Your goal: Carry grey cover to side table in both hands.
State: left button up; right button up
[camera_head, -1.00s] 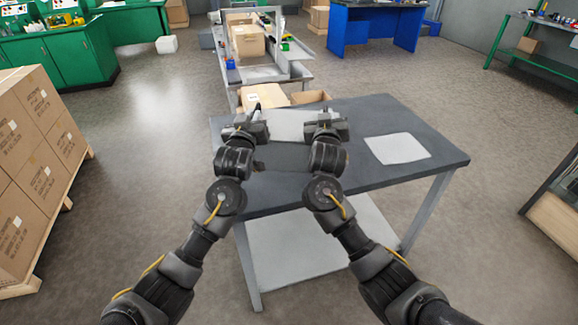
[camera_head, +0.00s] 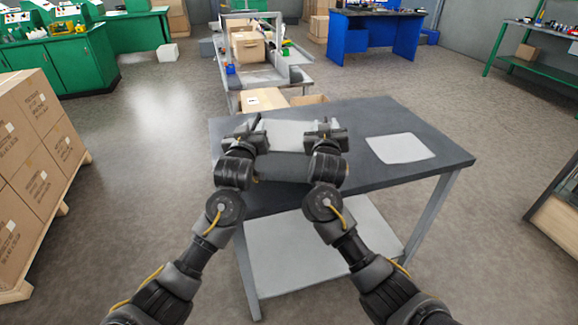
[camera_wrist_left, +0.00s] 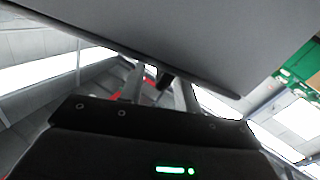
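The grey cover (camera_head: 289,134) is a pale flat-topped piece with a darker grey near side, spanning between my two grippers over the side table. The side table (camera_head: 390,112) has a dark grey top, light legs and a pale lower shelf. My left gripper (camera_head: 247,134) is at the cover's left end and my right gripper (camera_head: 325,133) at its right end; both appear shut on it. In the left wrist view the cover (camera_wrist_left: 225,40) fills the top as a large grey panel beside the fingers (camera_wrist_left: 150,85). Any gap between cover and tabletop is hard to judge.
A pale square sheet (camera_head: 400,148) lies on the table's right part, beside the clear right end. An open cardboard box (camera_head: 265,98) stands just behind the table. Stacked cartons (camera_head: 35,150) on a pallet stand at left, with open floor between.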

jog(key=shift+w, duration=0.1)
pick_arm(q)
jog(key=shift+s+f, duration=0.1)
jog(key=shift+s, duration=0.3)
jog(key=s+a, duration=0.1)
jog(key=s, duration=1)
jog(key=shift+a, duration=0.4)
pick_arm(e)
jog(key=s+a, duration=0.1)
jog(key=s, duration=1.1)
jog(key=shift+a, duration=0.35)
